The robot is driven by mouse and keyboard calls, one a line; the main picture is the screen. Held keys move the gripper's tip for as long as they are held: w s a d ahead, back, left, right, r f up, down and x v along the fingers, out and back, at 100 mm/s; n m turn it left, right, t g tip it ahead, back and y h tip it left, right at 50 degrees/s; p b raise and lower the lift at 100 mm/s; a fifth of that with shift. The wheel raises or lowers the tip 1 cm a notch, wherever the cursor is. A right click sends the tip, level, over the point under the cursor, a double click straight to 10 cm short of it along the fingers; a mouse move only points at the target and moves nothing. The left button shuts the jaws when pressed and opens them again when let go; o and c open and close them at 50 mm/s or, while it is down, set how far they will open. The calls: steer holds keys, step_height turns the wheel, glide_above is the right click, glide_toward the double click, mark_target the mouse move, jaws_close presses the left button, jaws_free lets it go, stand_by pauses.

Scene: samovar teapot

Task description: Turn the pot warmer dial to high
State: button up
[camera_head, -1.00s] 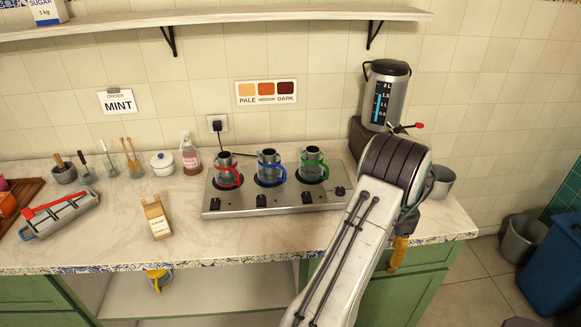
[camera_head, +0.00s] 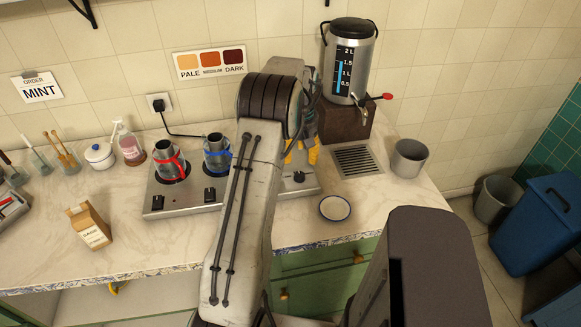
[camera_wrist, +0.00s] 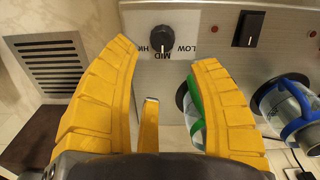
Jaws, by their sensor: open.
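The pot warmer (camera_head: 183,212) is a long metal unit on the counter, partly hidden behind my arm in the head view. Its round black dial (camera_head: 299,177) shows at the right end. In the wrist view the dial (camera_wrist: 162,38) sits on a pale plate marked HI, MID and LOW, seen upside down; its light mark seems to face MID. My gripper (camera_wrist: 166,56) is open and empty, its yellow fingers on either side of the dial and apparently short of it. In the head view my gripper (camera_head: 302,153) is above the warmer's right end, partly hidden by my arm.
Pots with red (camera_head: 168,160), blue (camera_head: 216,153) and green (camera_wrist: 194,108) handles stand on the warmer. A black switch (camera_wrist: 249,29) is beside the dial. A water dispenser (camera_head: 346,65), drain grate (camera_head: 357,161), metal cup (camera_head: 408,158) and small dish (camera_head: 335,208) are to the right.

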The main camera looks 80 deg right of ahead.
mark_target(300, 174)
steer(key=shift+s+a+n, duration=0.1)
steer(key=shift+a+n, duration=0.4)
steer(key=shift+n, duration=0.9)
steer(key=shift+a+f, duration=0.1)
steer(key=shift+f, duration=0.1)
steer(key=shift+f+p, duration=0.55)
steer(key=shift+f, duration=2.9)
jaws_close()
